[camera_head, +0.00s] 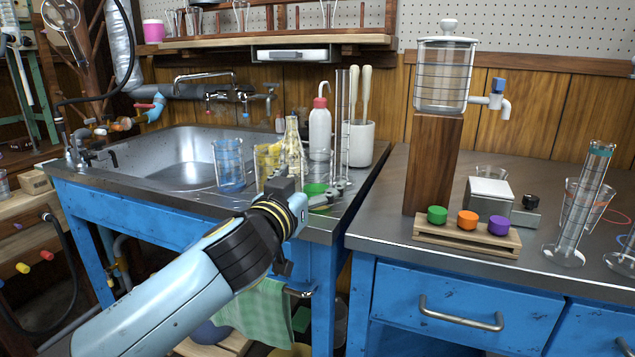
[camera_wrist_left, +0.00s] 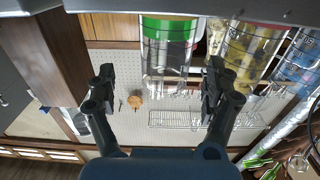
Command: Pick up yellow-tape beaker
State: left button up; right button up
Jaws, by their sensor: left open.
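The yellow-tape beaker (camera_head: 266,158) stands on the sink's right ledge, partly hidden behind my left gripper and wrist. In the left wrist view, which is upside down, the yellow-tape beaker (camera_wrist_left: 245,50) lies to the right of the finger gap. My left gripper (camera_head: 324,194) is at the counter's front edge, in front of the beakers. Its two fingers (camera_wrist_left: 160,88) are spread and empty. A green-tape beaker (camera_wrist_left: 168,30) appears in line with the gap between them. My right gripper is in neither view.
A blue-tape beaker (camera_head: 229,170) stands left of the yellow one. The green-tape beaker (camera_head: 315,178) is on its right. A flask (camera_head: 293,150), a red-capped wash bottle (camera_head: 319,130) and a tall glass cylinder (camera_head: 342,120) crowd close behind. The sink basin (camera_head: 180,165) is empty.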

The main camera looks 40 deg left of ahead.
aim_at(317, 174)
pick_arm(q)
jog(key=x, duration=0.5)
jog(key=shift+a+f, duration=0.1)
jog(key=shift+a, duration=0.25)
jog(key=shift+c, duration=0.4)
jog(key=c, duration=1.1)
jog(key=shift+c, duration=1)
